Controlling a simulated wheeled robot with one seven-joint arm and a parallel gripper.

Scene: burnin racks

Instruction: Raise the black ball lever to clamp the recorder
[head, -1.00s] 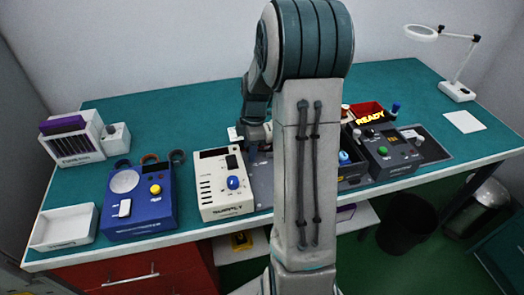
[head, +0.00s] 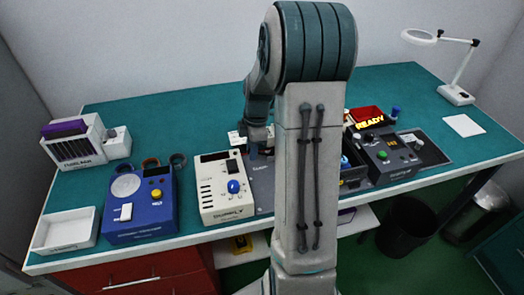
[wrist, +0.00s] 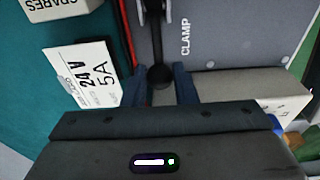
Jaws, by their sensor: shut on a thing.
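The black ball lever (wrist: 160,76) shows in the wrist view, its ball between the two blue fingertips of my gripper (wrist: 160,88). My gripper is shut on the ball. A dark arm runs from the ball toward the top of the view. The grey clamp plate (wrist: 225,40) lies beside it, marked CLAMP. In the head view my arm hides the lever and most of the clamp plate; a strip of the plate (head: 262,192) shows beside the supply unit. I cannot make out the recorder.
A white card marked 24 V 5A (wrist: 92,75) and a spares box (wrist: 60,6) lie close to the gripper. The white supply unit (head: 222,206), blue unit (head: 140,225) and dark READY unit (head: 398,165) stand on the green bench (head: 210,110).

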